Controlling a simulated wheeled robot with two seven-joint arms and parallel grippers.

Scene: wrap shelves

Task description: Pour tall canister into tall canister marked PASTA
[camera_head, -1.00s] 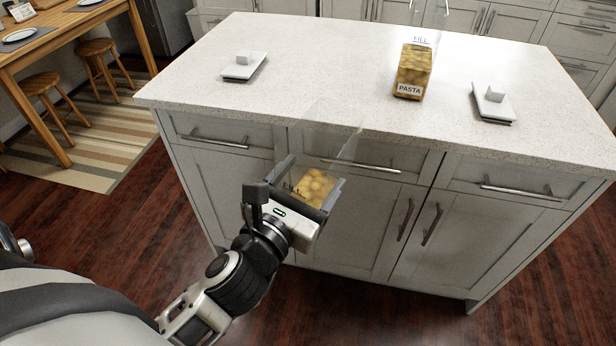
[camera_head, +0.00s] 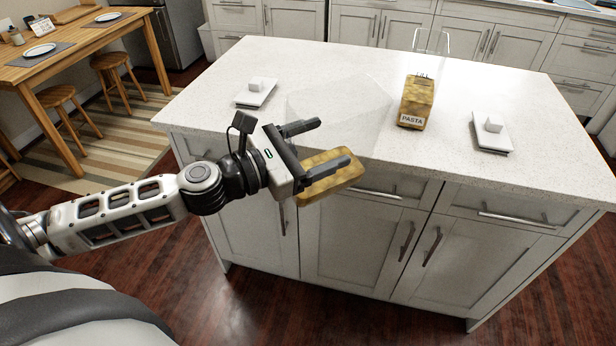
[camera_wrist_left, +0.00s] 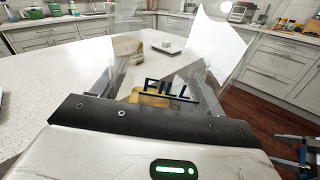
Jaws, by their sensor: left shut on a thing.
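My left gripper (camera_head: 325,148) is shut on a clear tall canister (camera_head: 332,180) with yellow-brown contents in its lower part. It holds this canister at the front edge of the island, its clear upper part leaning over the worktop. In the left wrist view the held canister (camera_wrist_left: 165,95) shows a FILL mark between the fingers. The canister marked PASTA (camera_head: 416,98) stands upright on the worktop to the right, clear above, with similar contents below. It shows ahead in the left wrist view (camera_wrist_left: 128,50). The two canisters are apart.
The island worktop (camera_head: 300,62) is pale and mostly clear. A white lid with a knob (camera_head: 255,92) lies at the left, another (camera_head: 491,131) right of the PASTA canister. A wooden table (camera_head: 75,50) with stools stands at the far left.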

